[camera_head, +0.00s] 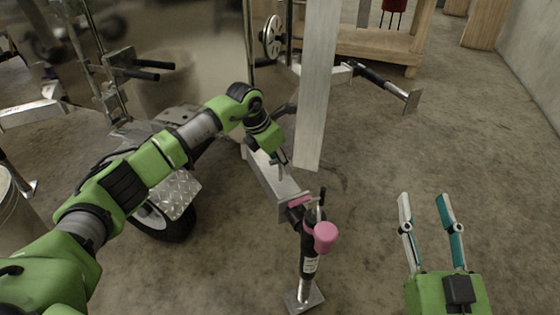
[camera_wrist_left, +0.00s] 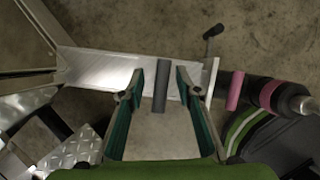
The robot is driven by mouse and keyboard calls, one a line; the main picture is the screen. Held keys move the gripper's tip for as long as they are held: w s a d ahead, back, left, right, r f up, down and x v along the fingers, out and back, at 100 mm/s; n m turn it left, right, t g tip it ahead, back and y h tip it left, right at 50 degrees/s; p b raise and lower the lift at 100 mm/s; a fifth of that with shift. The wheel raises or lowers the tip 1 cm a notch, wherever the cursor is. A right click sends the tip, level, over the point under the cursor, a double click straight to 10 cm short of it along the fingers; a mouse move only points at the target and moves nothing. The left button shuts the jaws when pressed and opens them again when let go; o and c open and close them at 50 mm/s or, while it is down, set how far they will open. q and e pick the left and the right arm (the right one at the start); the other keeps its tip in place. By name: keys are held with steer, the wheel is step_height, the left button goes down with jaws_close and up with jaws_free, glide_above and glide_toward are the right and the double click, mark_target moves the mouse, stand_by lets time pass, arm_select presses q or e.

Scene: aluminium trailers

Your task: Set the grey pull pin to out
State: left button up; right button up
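A grey pull pin (camera_wrist_left: 161,86), a short dark grey cylinder, shows in the left wrist view in front of the silver trailer beam (camera_wrist_left: 95,68). My left gripper (camera_wrist_left: 158,76) is open, with one finger on each side of the pin and a gap to each. In the head view my left gripper (camera_head: 280,161) is over the beam (camera_head: 268,184), just behind the jack, and the pin cannot be made out there. My right gripper (camera_head: 424,196) is open and empty above the floor at the right.
A black and silver jack (camera_head: 308,262) with a pink knob (camera_head: 325,236) and a crank stands at the beam's end. An upright metal post (camera_head: 318,90) rises behind. A wheel (camera_head: 165,222) is at the left.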

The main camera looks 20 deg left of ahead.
arm_select(q)
steer(key=v, duration=1.2)
